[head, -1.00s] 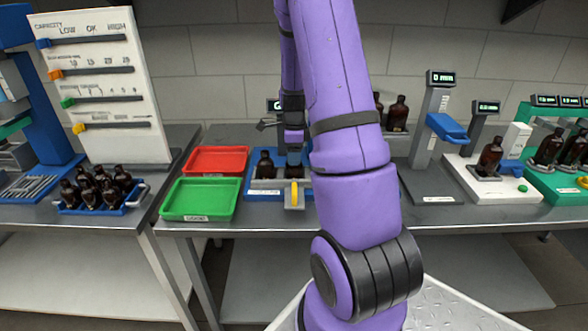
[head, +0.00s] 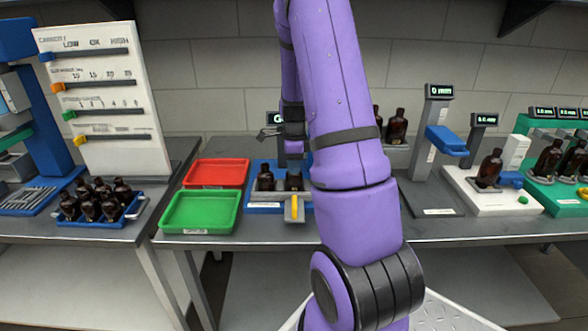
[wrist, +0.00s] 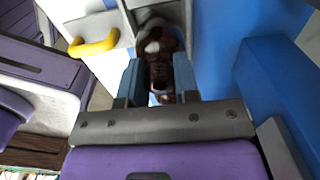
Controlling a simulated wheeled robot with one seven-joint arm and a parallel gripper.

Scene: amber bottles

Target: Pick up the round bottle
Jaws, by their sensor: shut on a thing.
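My gripper (wrist: 158,78) is shut on a dark amber bottle (wrist: 160,45), which shows between its two blue fingers in the wrist view. In the head view my gripper (head: 293,150) points down over the blue fixture (head: 264,208) at the centre of the bench. A dark bottle (head: 294,182) shows directly below it there, and another dark bottle (head: 265,178) stands upright just to the left. My fingertips are too small in the head view to tell how far the bottle is off the fixture.
A yellow handle (head: 294,208) sticks out at the fixture's front; it also shows in the wrist view (wrist: 94,45). Red (head: 217,172) and green (head: 200,211) trays lie to the left. A blue crate (head: 103,222) holds several bottles. Measuring stations with bottles stand at the right.

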